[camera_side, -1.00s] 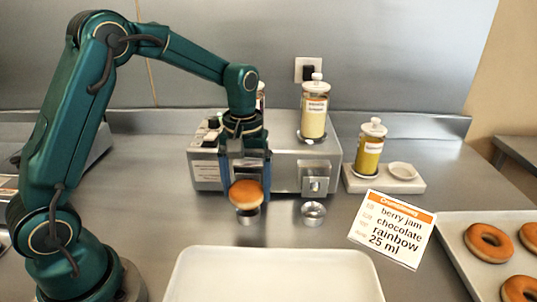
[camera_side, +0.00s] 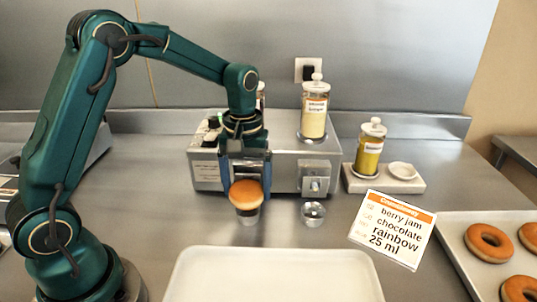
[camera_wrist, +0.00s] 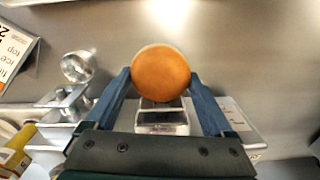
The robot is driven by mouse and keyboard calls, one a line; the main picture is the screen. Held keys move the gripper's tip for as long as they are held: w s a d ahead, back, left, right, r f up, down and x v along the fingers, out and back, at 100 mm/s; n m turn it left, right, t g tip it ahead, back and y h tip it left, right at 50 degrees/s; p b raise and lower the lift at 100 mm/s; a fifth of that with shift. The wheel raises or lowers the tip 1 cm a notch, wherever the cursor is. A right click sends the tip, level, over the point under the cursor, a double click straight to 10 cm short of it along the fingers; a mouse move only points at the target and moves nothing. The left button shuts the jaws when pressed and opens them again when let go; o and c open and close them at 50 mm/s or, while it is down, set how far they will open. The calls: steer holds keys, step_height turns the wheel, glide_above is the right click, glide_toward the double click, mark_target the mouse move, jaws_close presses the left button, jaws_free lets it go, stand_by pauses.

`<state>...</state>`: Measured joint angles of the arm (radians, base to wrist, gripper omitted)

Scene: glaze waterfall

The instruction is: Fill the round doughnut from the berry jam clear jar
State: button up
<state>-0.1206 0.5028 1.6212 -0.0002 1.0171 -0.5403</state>
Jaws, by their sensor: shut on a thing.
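The round doughnut (camera_side: 246,194) is golden brown, with no hole visible from above. My gripper (camera_side: 247,182) is shut on it in front of the filling machine (camera_side: 285,167). In the wrist view the doughnut (camera_wrist: 160,73) sits between my gripper's two blue fingers (camera_wrist: 160,85). A small metal cup (camera_side: 248,215) is right below the doughnut; whether they touch I cannot tell. A jar behind my arm (camera_side: 261,96) is mostly hidden, and its contents cannot be told. A clear jar with pale yellow filling (camera_side: 314,112) stands on the machine's right side.
An empty metal cup (camera_side: 313,213) stands to the right. A yellow jar (camera_side: 369,148) and a small dish (camera_side: 402,170) are on a white stand. A white tray (camera_side: 274,262) is empty in front; ring doughnuts (camera_side: 490,243) lie at right.

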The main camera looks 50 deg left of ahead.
steer(key=shift+s+d, duration=0.3)
steer(key=shift+d, duration=0.05)
steer(key=shift+s+d, duration=0.25)
stand_by(1.1)
steer(key=shift+s+d, duration=1.4)
steer(key=shift+s+d+r, duration=0.25)
steer(key=shift+r, duration=0.4)
steer(key=shift+s+d+r, duration=0.2)
steer(key=shift+r, duration=0.5)
steer(key=shift+s+d+r, duration=0.25)
steer(key=shift+r, duration=0.4)
